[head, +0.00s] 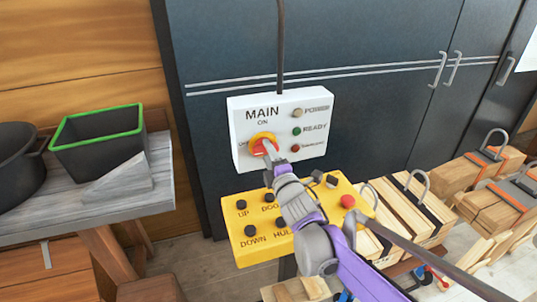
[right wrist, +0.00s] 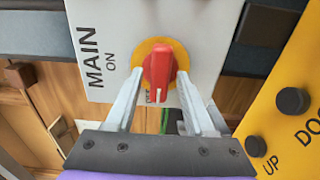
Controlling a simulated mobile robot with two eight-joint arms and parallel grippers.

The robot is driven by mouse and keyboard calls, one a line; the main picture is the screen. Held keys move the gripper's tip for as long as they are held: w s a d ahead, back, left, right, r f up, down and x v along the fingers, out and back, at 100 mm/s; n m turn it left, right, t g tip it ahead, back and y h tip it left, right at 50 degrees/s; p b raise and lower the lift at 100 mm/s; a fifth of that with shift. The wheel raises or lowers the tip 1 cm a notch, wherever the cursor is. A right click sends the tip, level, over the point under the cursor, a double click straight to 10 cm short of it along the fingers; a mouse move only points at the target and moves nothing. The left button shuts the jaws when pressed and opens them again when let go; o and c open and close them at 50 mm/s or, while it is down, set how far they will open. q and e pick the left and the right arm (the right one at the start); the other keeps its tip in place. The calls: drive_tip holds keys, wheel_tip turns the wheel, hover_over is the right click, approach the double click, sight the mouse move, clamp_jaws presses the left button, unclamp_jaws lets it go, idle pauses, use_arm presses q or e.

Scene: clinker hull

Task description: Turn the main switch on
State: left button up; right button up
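The main switch is a red rotary knob (right wrist: 159,68) on a yellow disc, on a white panel (head: 235,112) marked MAIN and ON. In the right wrist view, which shows the panel turned sideways, the knob's white mark points down, to the panel's left, away from ON. My right gripper (right wrist: 160,76) is at the knob, one finger on each side. The fingers are apart, with narrow gaps seeming to show beside the knob. In the head view the right gripper (head: 271,152) covers part of the knob. My left gripper is not in view.
A yellow control box (head: 248,248) with several black buttons and a red one sits just below the panel. A dark cabinet (head: 350,40) stands behind. A grey bench (head: 60,222) at left holds a green-rimmed bin (head: 98,140). Strapped wood bundles (head: 405,195) stand at right.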

clamp_jaws()
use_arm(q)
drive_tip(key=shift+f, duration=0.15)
use_arm(e)
drive_tip(key=shift+m, duration=0.3)
use_arm(q)
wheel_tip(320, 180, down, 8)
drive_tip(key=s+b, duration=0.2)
drive_tip(key=b, duration=0.4)
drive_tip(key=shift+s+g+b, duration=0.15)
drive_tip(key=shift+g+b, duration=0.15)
drive_tip(key=shift+b, duration=0.05)
use_arm(e)
drive_tip(key=shift+m, duration=8.6)
drive_tip(key=shift+o, duration=1)
unclamp_jaws()
drive_tip(key=shift+s, duration=0.15)
